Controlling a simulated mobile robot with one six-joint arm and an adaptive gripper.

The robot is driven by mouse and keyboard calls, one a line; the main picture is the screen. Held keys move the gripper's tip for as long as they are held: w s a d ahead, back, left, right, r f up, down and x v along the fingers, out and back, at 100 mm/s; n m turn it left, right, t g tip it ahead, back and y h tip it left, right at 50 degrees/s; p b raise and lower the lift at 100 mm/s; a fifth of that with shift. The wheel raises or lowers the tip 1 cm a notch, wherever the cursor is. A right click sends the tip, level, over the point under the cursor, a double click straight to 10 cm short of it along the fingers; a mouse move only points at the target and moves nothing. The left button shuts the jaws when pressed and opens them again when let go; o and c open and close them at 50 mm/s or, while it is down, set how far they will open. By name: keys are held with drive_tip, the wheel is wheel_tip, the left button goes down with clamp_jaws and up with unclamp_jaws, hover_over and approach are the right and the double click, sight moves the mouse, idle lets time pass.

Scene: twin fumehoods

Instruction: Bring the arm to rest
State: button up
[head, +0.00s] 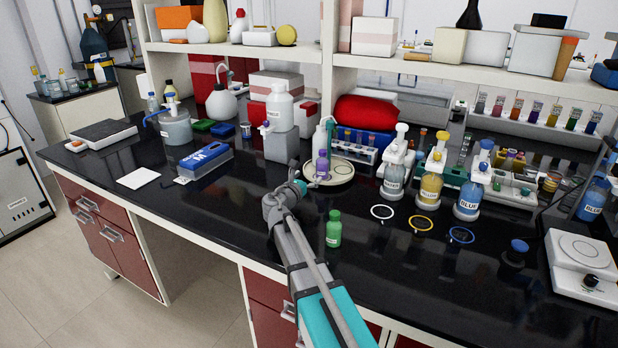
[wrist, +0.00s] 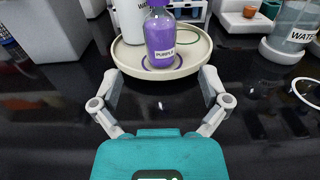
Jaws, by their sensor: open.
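My arm reaches out over the black bench in the head view. My gripper (wrist: 160,95) is open in the wrist view, with its two fingers spread wide and nothing between them. In front of it a purple bottle (wrist: 161,38) stands upright on a round cream tray (wrist: 196,62). The bottle also shows in the head view (head: 322,166), on the tray (head: 343,173), just beyond the end of my arm. The fingertips are near the tray's front edge; I cannot tell whether they touch it. In the head view the fingers are mostly hidden.
A green bottle (head: 333,229) stands close to the right of my arm. Dispenser bottles in white (head: 394,178), yellow (head: 431,188) and blue (head: 468,198) stand further right behind coloured rings. A blue box (head: 205,160) lies to the left. The bench front left of my arm is clear.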

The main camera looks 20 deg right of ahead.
drive_tip(key=shift+r, duration=0.15)
wheel_tip(320, 180, up, 9)
drive_tip(key=p, duration=0.9)
drive_tip(key=shift+r+p, duration=0.25)
drive_tip(key=shift+p, duration=0.2)
